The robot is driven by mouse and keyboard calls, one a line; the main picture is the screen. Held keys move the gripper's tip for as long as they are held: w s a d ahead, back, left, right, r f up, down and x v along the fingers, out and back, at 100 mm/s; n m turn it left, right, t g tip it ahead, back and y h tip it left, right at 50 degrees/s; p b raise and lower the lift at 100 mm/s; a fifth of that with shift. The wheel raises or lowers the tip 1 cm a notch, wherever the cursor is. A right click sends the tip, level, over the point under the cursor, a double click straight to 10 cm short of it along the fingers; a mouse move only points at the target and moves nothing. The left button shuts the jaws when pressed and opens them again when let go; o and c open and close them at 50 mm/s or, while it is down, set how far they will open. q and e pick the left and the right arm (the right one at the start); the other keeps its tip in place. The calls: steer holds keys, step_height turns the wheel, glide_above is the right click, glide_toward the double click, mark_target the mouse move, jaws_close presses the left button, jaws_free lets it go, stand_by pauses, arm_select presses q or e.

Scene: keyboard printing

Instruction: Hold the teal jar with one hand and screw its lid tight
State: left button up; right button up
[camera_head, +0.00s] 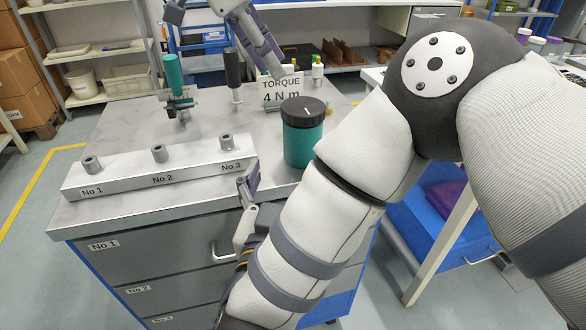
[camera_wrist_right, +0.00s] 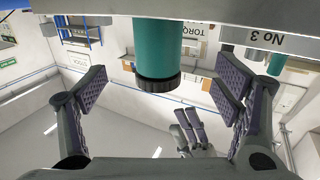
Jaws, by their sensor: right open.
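The teal jar (camera_head: 303,145) stands upright on the grey bench top, right of the middle. Its black ribbed lid (camera_head: 303,111) sits on it with a white mark on top; whether it is tight cannot be told. In the right wrist view the jar (camera_wrist_right: 158,45) hangs upside down with its lid (camera_wrist_right: 158,83) between my open right fingers, apart from both. My right gripper (camera_head: 248,187) is at the bench's front edge, left of the jar. My left gripper (camera_head: 262,48) is behind and left of the jar, not touching it; its opening is unclear.
A metal block (camera_head: 160,172) with sockets No 1 to No 3 lies along the front edge, close to my right gripper. A teal-handled tool (camera_head: 175,78), a black-handled tool (camera_head: 233,70) and a torque sign (camera_head: 282,90) stand behind. Bare bench lies left of the jar.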

mark_target(302, 139)
steer(key=w, duration=0.3)
steer(key=w+d, duration=0.1)
steer(key=w, duration=0.3)
steer(key=w+d, duration=0.1)
steer(key=w, duration=0.3)
steer(key=shift+w, duration=0.25)
steer(key=shift+c, duration=0.3)
jaws_close()
stand_by(0.5)
jaws_free()
